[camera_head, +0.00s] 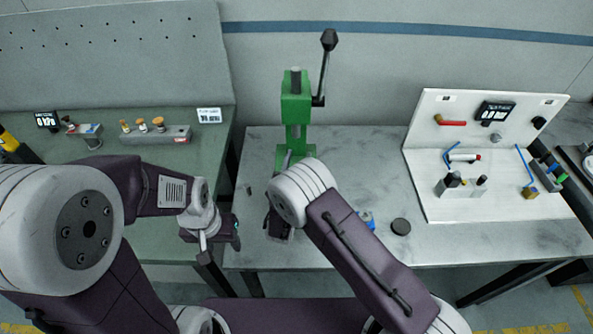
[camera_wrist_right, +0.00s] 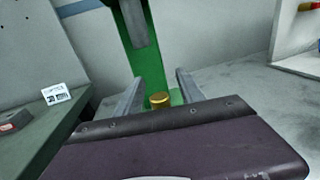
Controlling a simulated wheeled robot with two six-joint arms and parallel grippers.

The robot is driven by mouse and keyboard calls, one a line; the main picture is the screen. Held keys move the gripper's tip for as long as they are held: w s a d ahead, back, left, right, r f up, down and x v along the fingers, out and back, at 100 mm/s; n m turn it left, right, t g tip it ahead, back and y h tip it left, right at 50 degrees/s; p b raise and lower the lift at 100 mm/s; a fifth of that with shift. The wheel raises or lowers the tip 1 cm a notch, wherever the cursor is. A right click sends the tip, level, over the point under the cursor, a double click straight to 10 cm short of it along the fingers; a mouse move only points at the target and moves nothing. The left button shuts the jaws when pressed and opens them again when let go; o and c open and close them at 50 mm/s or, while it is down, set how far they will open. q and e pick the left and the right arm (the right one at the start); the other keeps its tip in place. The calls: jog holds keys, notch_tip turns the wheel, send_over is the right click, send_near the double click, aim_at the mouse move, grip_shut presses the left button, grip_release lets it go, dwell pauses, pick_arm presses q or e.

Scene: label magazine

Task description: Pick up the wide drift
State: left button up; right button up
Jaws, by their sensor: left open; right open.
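A grey holder block (camera_head: 170,135) on the left green bench carries several small upright pieces with tan and reddish tops (camera_head: 142,125). These may be drifts, but I cannot tell which is the wide one. My right gripper (camera_head: 279,228) is open in front of the green press (camera_head: 296,108), its tip partly hidden by its own arm. In the right wrist view its two fingers (camera_wrist_right: 157,92) stand apart, with a gold-coloured cylinder (camera_wrist_right: 159,100) seen between them at the press base. I see no grip on it. My left gripper (camera_head: 222,240) is open and empty, near the gap between the benches.
A white fixture board (camera_head: 470,205) with tools stands at right. A white label stand (camera_head: 209,115) is on the green bench. The press lever rises above the press.

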jog(key=shift+s, duration=0.15)
grip_shut()
jog(key=shift+r, duration=0.1)
jog(key=s+d+r+b, duration=0.1)
jog(key=s+d+r, duration=0.2)
jog(key=d+r, duration=0.8)
jog(key=shift+s, duration=0.15)
